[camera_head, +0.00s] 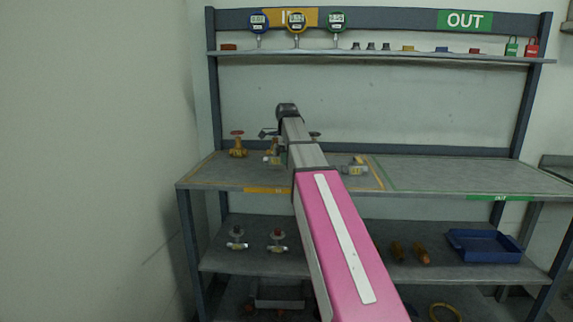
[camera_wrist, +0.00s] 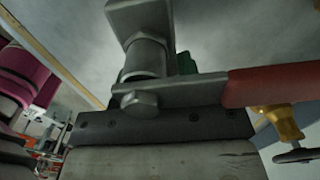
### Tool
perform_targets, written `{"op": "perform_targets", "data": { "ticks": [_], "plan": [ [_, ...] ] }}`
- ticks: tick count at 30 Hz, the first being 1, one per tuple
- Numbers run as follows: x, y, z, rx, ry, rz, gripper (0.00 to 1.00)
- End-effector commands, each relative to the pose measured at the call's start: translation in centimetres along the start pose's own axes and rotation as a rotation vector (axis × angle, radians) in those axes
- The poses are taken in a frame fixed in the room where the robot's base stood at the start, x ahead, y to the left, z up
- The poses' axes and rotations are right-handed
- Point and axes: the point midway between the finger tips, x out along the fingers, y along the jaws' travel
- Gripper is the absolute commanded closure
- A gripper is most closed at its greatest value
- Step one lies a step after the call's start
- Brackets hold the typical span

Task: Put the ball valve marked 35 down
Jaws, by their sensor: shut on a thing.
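In the wrist view a ball valve (camera_wrist: 147,57) with a grey metal body, a bolt and a red lever grip (camera_wrist: 272,84) fills the upper middle. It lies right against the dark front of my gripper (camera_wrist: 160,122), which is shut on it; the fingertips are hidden. No number can be read on it. In the wrist view the grey bench top lies behind the valve. In the head view my arm covers my gripper and most of what it holds, over the left part of the bench top (camera_head: 430,178).
A brass valve with a handwheel (camera_head: 237,146) stands at the bench's left; a brass valve (camera_wrist: 280,122) is near the held one in the wrist view. A small valve (camera_head: 355,167) lies right of my arm. The bench's right side is clear. A shelf (camera_head: 350,59) runs above.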

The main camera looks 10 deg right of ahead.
Motion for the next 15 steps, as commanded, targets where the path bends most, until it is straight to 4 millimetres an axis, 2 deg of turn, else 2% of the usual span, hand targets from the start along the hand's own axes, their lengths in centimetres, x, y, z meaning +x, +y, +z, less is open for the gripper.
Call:
{"op": "perform_targets", "data": {
  "ticks": [5,15],
  "plan": [
    [2.2,0.1,0.0,0.0,0.0,0.0,1.0],
    [2.4,0.0,0.0,0.0,-0.001,-0.001,1.0]
  ]
}}
